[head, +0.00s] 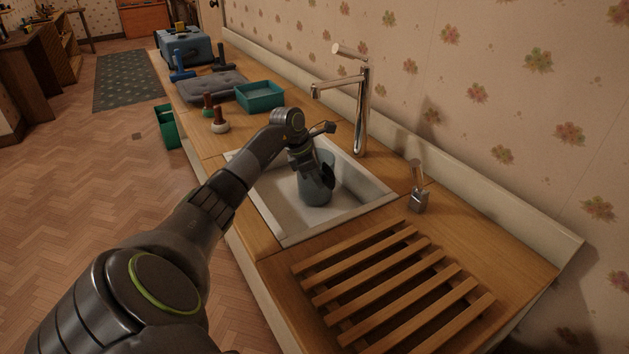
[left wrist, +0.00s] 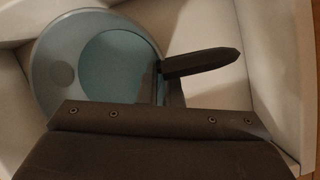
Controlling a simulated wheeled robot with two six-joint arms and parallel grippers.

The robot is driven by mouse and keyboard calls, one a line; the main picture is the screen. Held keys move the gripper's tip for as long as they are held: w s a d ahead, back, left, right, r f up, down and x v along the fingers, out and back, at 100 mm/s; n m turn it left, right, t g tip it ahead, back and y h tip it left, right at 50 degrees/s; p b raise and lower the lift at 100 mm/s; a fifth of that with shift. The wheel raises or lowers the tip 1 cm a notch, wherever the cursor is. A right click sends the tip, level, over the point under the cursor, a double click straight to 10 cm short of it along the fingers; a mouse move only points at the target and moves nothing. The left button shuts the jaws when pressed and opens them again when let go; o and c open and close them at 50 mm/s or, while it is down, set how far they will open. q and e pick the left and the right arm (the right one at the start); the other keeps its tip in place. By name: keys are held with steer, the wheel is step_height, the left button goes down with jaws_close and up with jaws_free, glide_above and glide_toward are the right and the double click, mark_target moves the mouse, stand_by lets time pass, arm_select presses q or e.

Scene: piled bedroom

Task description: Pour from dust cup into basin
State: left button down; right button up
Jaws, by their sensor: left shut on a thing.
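The dust cup (head: 316,188) is a grey-blue cylinder in the head view, inside or just above the white basin (head: 357,187) set into the counter. My left gripper (head: 318,178) reaches down over the basin and is shut on the cup. In the left wrist view the cup (left wrist: 85,58) shows its round grey rim and a bluish inside, next to one dark finger (left wrist: 200,64). I cannot tell whether the cup touches the basin floor, and its contents are not clear. My right gripper is not in view.
A chrome tap (head: 362,110) stands behind the basin, near my left gripper. A soap dispenser (head: 418,188) is at its right, and a slatted wooden rack (head: 395,288) lies in front. A teal tray (head: 260,96) and two brown-handled brushes (head: 219,121) stand farther left.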

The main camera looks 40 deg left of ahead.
arm_select(q)
steer(key=shift+r, duration=0.75)
steer(key=shift+r+p, duration=0.35)
steer(key=shift+p, duration=0.1)
steer(key=shift+r, duration=0.15)
steer(key=shift+r+p, duration=1.75)
steer(key=shift+r, duration=1.25)
